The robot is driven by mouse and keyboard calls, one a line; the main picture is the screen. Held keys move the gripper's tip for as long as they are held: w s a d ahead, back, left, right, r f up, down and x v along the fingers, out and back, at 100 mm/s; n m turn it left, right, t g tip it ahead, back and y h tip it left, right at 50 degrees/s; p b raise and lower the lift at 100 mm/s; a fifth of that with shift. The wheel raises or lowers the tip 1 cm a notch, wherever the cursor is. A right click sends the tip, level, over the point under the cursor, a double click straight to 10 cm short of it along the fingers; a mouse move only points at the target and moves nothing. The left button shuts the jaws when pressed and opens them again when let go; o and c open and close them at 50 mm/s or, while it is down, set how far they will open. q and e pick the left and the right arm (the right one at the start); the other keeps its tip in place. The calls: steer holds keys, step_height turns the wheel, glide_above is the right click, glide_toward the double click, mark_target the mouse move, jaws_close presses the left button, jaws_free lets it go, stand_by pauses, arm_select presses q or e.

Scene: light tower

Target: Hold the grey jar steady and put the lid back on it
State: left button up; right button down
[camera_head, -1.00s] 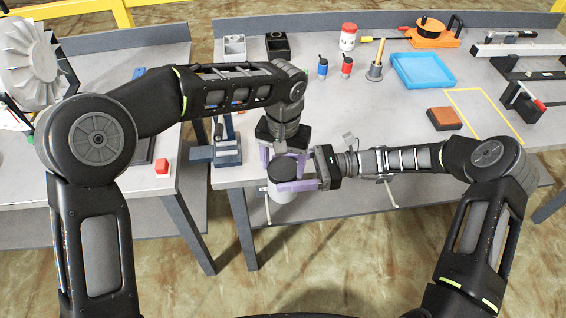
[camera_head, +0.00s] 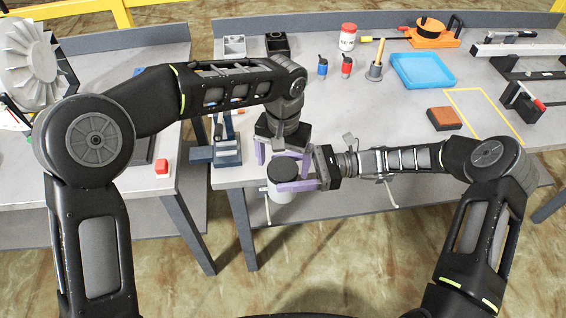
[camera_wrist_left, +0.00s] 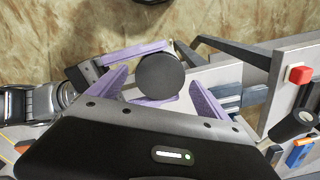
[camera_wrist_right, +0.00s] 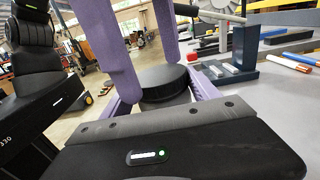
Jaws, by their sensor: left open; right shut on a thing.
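The grey jar (camera_head: 281,194) is at the front edge of the middle table, upright, with the black lid (camera_head: 284,172) on its top. The lid looks level; in the right wrist view (camera_wrist_right: 163,77) it sits over the jar's body (camera_wrist_right: 166,101). My right gripper (camera_head: 290,182) is shut on the jar, with its purple fingers on either side below the lid. My left gripper (camera_head: 284,158) is open and points down just above the lid, its fingers spread apart. The left wrist view shows the lid's round top (camera_wrist_left: 160,75) between those open fingers, with a gap at each side.
A blue-grey stand (camera_head: 222,152) is on the table just left of the jar. A blue tray (camera_head: 422,72), a brown block (camera_head: 444,118) and small bottles (camera_head: 346,66) are farther back. A red button (camera_head: 162,167) is on the left table.

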arm_select(q)
steer(key=shift+r, duration=1.85)
steer(key=shift+c, duration=0.3)
step_height(320, 180, up, 4)
steer(key=n, duration=0.5)
steer(key=shift+f+n, duration=0.25)
steer(key=shift+n, duration=0.05)
steer(key=shift+f, duration=0.1)
steer(key=shift+f, duration=3.95)
